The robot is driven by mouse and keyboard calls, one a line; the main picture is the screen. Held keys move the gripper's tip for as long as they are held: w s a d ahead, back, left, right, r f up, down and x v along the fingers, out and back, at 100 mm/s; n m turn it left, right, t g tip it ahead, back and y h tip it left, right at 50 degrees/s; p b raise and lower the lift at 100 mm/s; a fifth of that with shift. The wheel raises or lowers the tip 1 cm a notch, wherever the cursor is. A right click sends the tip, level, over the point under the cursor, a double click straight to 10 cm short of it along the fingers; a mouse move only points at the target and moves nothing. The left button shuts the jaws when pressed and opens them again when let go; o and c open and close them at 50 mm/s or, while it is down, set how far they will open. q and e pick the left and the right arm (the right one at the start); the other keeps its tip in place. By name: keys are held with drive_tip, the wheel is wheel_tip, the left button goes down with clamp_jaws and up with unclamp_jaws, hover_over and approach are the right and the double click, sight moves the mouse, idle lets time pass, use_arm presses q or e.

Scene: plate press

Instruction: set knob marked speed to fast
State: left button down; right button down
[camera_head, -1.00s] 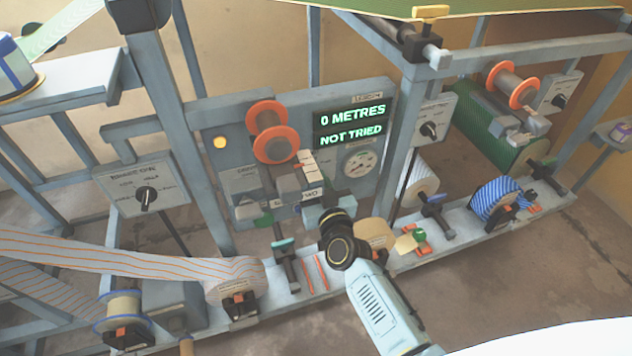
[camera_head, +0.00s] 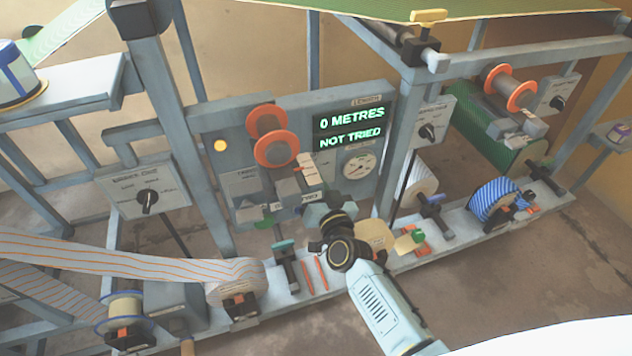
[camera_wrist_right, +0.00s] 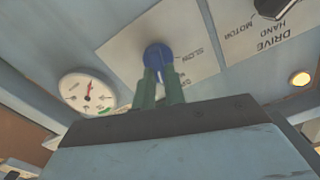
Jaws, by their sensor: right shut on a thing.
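In the right wrist view, a blue round knob (camera_wrist_right: 158,56) stands on a pale plate (camera_wrist_right: 186,38) that carries the word SLOW, seen upside down, right of the knob. The green fingers of my right gripper (camera_wrist_right: 161,84) are closed on the knob from below in the picture. A pale mark shows between the fingers; where the pointer aims is hard to tell. The word fast is not readable. In the head view my right gripper (camera_head: 325,214) is at the lower part of the grey panel (camera_head: 215,175); knob and fingertips cannot be made out there. My left gripper is out of view.
A gauge (camera_wrist_right: 87,92), a DRIVE knob (camera_wrist_right: 275,8) and a lit lamp (camera_wrist_right: 299,78) flank the plate. The display (camera_head: 352,125) reads 0 METRES, NOT TRIED. Other dial knobs stand left (camera_head: 147,197) and right (camera_head: 427,132). Rolls and clamps line the bench rail (camera_head: 465,235).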

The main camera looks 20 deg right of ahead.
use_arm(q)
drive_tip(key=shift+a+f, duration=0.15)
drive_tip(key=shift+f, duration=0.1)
use_arm(e)
drive_tip(key=shift+d+f+m, duration=0.15)
drive_tip(key=shift+m, duration=1.9)
drive_tip(key=shift+d+f+m, duration=0.15)
drive_tip(key=shift+m, duration=1.9)
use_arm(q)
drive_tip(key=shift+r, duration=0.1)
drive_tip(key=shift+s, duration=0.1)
use_arm(e)
drive_tip(key=c, duration=1.5)
unclamp_jaws()
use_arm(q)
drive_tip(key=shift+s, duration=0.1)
use_arm(e)
drive_tip(key=shift+o, duration=0.2)
